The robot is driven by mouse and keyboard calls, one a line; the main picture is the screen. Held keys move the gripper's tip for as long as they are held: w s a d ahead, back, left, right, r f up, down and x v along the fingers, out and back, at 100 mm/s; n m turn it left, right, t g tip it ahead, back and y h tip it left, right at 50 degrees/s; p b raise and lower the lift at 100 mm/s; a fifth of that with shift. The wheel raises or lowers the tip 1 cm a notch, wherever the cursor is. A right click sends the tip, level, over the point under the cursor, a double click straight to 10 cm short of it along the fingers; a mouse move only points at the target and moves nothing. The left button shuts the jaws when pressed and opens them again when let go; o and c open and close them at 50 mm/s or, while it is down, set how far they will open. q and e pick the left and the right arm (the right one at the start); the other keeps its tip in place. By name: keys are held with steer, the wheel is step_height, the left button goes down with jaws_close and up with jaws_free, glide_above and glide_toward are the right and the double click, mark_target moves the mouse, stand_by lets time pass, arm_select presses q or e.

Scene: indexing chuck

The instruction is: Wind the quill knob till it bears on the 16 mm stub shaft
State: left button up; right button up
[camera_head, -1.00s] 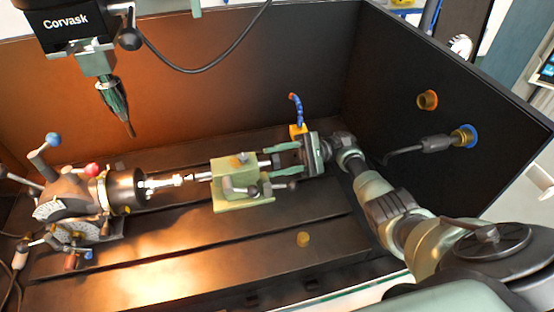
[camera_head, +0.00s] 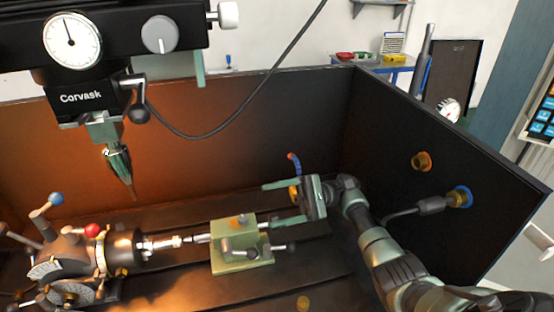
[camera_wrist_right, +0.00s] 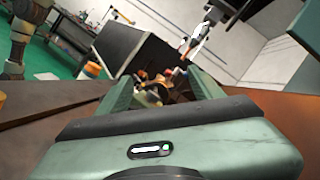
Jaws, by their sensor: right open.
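The stub shaft (camera_head: 164,243) is bright metal and sticks out of the dark chuck (camera_head: 124,248) at the left of the head view. The pale green tailstock (camera_head: 241,257) stands to its right, its thin quill (camera_head: 203,238) pointing at the shaft. I cannot tell whether the tip touches the shaft. The quill knob (camera_head: 263,226) is small at the tailstock's right end, partly hidden by my lower finger. My right gripper (camera_head: 268,205) is open and empty, its fingers spread above and beside the knob end. My left gripper is out of view.
A lever (camera_head: 280,247) sticks out at the tailstock's front right. A blue coolant nozzle (camera_head: 294,163) rises behind my gripper. The machine head (camera_head: 84,97) hangs at upper left. Dark walls enclose the slotted bed; the right wall (camera_head: 440,165) is close to my arm.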

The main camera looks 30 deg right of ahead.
arm_select(q)
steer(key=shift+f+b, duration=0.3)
steer(key=shift+b, duration=0.1)
arm_select(e)
step_height(320, 180, up, 14)
steer(key=shift+f, duration=0.15)
